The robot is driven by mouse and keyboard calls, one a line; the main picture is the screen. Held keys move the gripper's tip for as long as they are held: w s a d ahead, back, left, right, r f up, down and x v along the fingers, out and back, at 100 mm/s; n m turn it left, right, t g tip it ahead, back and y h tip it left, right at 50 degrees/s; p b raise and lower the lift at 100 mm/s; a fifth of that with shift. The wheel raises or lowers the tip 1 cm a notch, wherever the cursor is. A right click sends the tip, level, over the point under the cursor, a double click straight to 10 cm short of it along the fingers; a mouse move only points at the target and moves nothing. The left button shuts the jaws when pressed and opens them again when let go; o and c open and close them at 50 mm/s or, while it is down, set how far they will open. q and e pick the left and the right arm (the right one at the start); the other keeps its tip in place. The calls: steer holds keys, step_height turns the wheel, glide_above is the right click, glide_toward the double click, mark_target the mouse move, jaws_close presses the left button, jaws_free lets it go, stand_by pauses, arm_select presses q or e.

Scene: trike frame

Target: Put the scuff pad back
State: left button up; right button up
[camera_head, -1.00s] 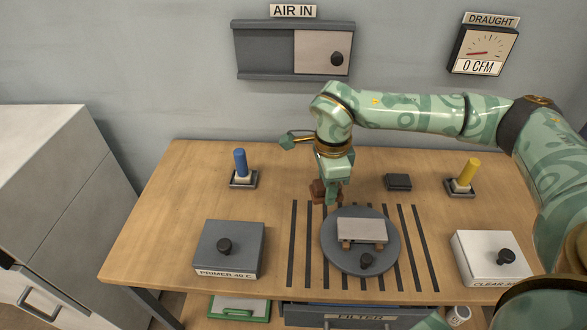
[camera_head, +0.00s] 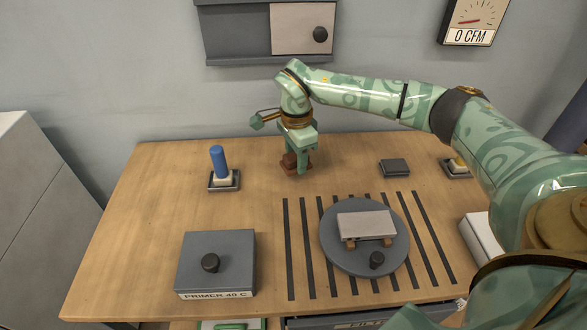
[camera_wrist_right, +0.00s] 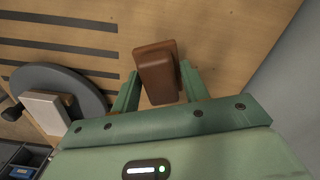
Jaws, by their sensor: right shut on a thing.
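A reddish-brown block (camera_head: 290,163), which looks like the scuff pad, is between the fingers of my right gripper (camera_head: 298,166). The wrist view shows the brown block (camera_wrist_right: 157,75) between the two green fingers (camera_wrist_right: 160,92). The gripper is shut on it and points down over the back of the wooden table. The block is at or close to the tabletop; I cannot tell whether it touches. My left gripper is not in view.
A blue-handled tool (camera_head: 218,163) stands left of the gripper. A dark flat block (camera_head: 395,168) lies to its right. In front are dark slots (camera_head: 289,250), a round turntable (camera_head: 335,255) bearing a grey panel (camera_head: 365,224), and a primer box (camera_head: 216,262).

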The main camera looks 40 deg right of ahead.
mark_target(296, 167)
steer(key=f+b, duration=0.2)
steer(key=f, duration=0.2)
steer(key=shift+w, duration=0.2)
steer(key=shift+d, duration=0.1)
steer(key=shift+r, duration=0.1)
steer(key=o, duration=0.9)
arm_select(q)
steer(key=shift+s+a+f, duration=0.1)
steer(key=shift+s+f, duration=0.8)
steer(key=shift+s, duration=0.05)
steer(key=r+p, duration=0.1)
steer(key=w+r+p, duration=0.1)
steer(key=p, duration=0.1)
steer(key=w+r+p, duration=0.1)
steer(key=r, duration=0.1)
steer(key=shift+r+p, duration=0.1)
steer(key=shift+p, duration=0.25)
arm_select(e)
step_height(296, 167, up, 12)
steer(key=shift+r, duration=0.1)
